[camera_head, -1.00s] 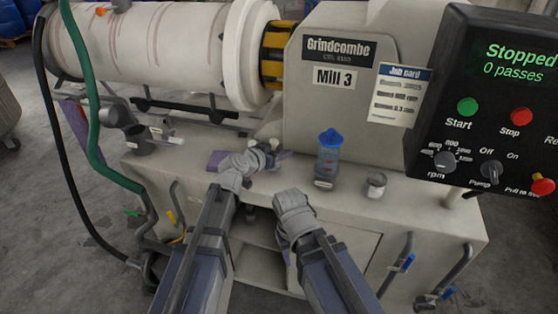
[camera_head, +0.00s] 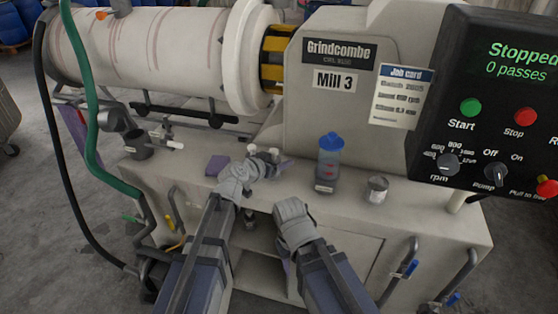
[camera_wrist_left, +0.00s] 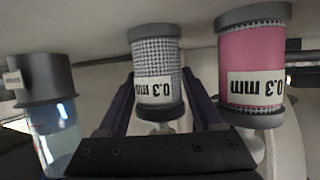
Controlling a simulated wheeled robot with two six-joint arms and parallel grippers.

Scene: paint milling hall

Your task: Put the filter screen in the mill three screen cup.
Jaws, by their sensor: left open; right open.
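My left gripper (camera_head: 268,163) is over the bench top. In the left wrist view it is open, its dark fingers (camera_wrist_left: 158,105) on either side of a grey mesh filter screen (camera_wrist_left: 158,68) labelled 0.3 mm. A pink filter screen (camera_wrist_left: 253,55), also labelled 0.3 mm, stands just beside it. In the head view only small pale tops of the screens (camera_head: 274,151) show past the gripper. A dark grey cup (camera_head: 138,146) under a pipe at the bench's left end looks like the screen cup. My right gripper (camera_head: 290,209) is open and empty in front of the bench, its fingertips unclear.
A blue-capped bottle (camera_head: 328,163) stands right of the screens, and it also shows in the left wrist view (camera_wrist_left: 52,125). A small jar (camera_head: 377,189) is farther right. A green hose (camera_head: 85,110) hangs at left.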

